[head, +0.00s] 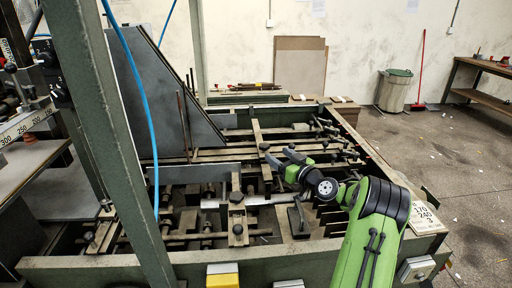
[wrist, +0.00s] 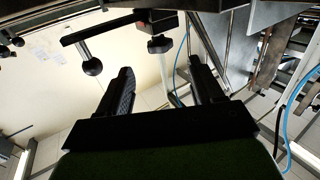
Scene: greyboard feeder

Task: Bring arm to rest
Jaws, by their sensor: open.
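My gripper (head: 283,161) is at the end of my green and black arm, over the middle right of the feeder machine (head: 210,262) in the head view. The arm comes in from the lower right and bends above the machine's rails. In the wrist view my gripper (wrist: 160,90) shows two black fingers set wide apart, with nothing between them. Behind the fingers are a pale wall, a black lever with a round knob (wrist: 92,67) and metal machine parts. I cannot tell whether the gripper touches any rail.
A green upright post (head: 110,140) and a blue hose (head: 142,90) stand at the left. Metal bars and clamps lie around my gripper. A bin (head: 394,90), a red broom (head: 420,75) and a workbench (head: 485,70) are at the back right.

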